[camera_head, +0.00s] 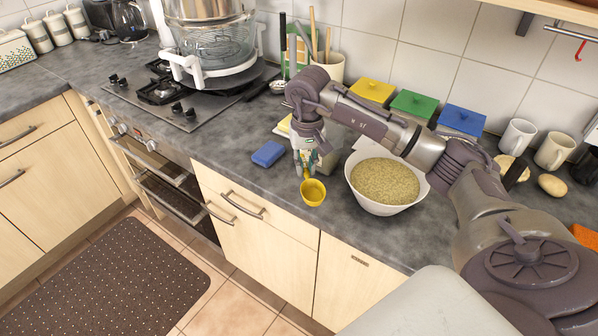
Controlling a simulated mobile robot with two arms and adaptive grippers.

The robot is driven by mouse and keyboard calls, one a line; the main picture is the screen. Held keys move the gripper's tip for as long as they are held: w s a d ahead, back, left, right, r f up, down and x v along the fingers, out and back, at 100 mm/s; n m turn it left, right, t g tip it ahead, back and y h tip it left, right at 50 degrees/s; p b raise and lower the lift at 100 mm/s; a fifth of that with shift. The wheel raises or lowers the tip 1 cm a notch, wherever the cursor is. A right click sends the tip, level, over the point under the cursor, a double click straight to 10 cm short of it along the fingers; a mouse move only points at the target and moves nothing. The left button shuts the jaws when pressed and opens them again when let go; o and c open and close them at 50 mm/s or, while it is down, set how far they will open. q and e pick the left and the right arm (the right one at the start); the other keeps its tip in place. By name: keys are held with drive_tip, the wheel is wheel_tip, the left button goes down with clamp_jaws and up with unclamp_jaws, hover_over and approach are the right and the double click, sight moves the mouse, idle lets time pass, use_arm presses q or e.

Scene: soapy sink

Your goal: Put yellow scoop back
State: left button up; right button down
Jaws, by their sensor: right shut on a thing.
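My right gripper (305,171) points down over the front part of the counter, left of the white bowl. It is shut on the yellow scoop (313,192), whose round cup hangs below the fingers near the counter's front edge. The fingers hide most of the scoop's handle. A white bowl (383,208) full of beige grain stands right of the scoop, apart from it. Behind it stand lidded boxes in yellow (372,91), green (413,104) and blue (461,119). My left gripper is not in view.
A blue sponge (268,154) lies left of my right gripper. A utensil crock (328,68) stands behind it. A stove (175,98) with a large steamer pot (215,42) is farther left. Mugs (517,137) stand at the right. The counter left of the sponge is clear.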

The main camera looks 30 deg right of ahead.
sight(299, 185)
drive_tip(key=shift+w+a+f, duration=0.15)
drive_tip(key=shift+w+f, duration=0.15)
drive_tip(key=shift+w, duration=0.2)
drive_tip(key=shift+w+a+f, duration=0.1)
drive_tip(key=shift+w+f, duration=0.15)
drive_tip(key=shift+w, duration=0.25)
wheel_tip(299, 185, down, 4)
drive_tip(key=shift+f+p, duration=0.1)
drive_tip(key=shift+p, duration=0.85)
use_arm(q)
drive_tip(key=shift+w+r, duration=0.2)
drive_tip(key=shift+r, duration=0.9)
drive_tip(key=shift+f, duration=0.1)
use_arm(e)
drive_tip(key=shift+f+b, duration=0.2)
drive_tip(key=shift+b, duration=0.1)
drive_tip(key=c, duration=1.1)
unclamp_jaws()
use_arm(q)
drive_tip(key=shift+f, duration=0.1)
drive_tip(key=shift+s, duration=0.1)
use_arm(e)
drive_tip(key=shift+r, duration=0.1)
